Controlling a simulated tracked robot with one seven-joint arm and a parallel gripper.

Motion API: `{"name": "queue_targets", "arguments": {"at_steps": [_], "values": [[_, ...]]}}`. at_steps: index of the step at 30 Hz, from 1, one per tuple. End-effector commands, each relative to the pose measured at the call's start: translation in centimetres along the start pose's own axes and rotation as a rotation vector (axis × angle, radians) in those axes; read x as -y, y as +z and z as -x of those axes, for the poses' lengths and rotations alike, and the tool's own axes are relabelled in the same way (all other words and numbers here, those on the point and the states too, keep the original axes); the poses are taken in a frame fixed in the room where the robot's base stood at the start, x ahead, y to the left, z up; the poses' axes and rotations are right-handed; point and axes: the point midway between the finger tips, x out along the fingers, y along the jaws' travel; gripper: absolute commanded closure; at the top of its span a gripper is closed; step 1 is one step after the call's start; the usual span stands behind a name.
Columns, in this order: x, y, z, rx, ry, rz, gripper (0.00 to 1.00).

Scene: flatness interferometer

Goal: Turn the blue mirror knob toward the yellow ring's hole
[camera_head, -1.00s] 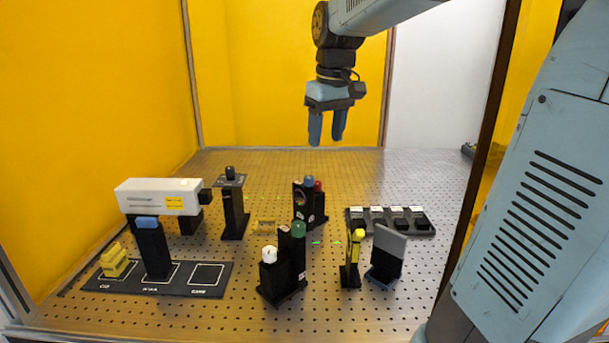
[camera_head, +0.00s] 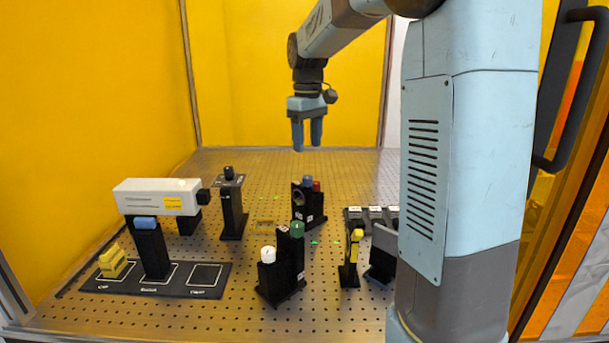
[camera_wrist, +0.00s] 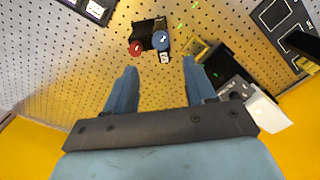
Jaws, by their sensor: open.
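The blue mirror knob (camera_head: 308,181) tops a black mount (camera_head: 304,205) near the middle of the perforated table, beside a red knob (camera_head: 317,186). In the wrist view the blue knob (camera_wrist: 160,40) shows from above, with a white mark, right of the red knob (camera_wrist: 136,47). My gripper (camera_head: 307,148) is open and empty, above the mount and apart from it. Its fingers (camera_wrist: 159,66) point toward the knobs in the wrist view. A thin yellow-topped piece (camera_head: 356,238) on a black post stands front right; it may be the yellow ring, but its hole does not show.
A double mount with a white knob (camera_head: 267,254) and a green knob (camera_head: 297,230) stands in front. A white box-shaped instrument (camera_head: 157,197) is at left, near a tall black post (camera_head: 232,210). My arm hides part of the right side. The back of the table is clear.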

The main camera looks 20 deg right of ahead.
Motion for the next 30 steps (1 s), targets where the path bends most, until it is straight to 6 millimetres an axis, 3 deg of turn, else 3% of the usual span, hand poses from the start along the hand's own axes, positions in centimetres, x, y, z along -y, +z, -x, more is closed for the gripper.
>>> {"name": "queue_targets", "arguments": {"at_steps": [9,15,21,30], "values": [[0.0,0.1,-5.8,0.003,-0.002,-0.001,0.45],[0.0,0.0,-8.4,0.001,0.000,0.000,0.45],[0.1,0.0,-9.6,0.000,0.000,0.001,0.45],[0.1,0.0,-9.8,-0.001,0.001,0.001,0.45]]}}
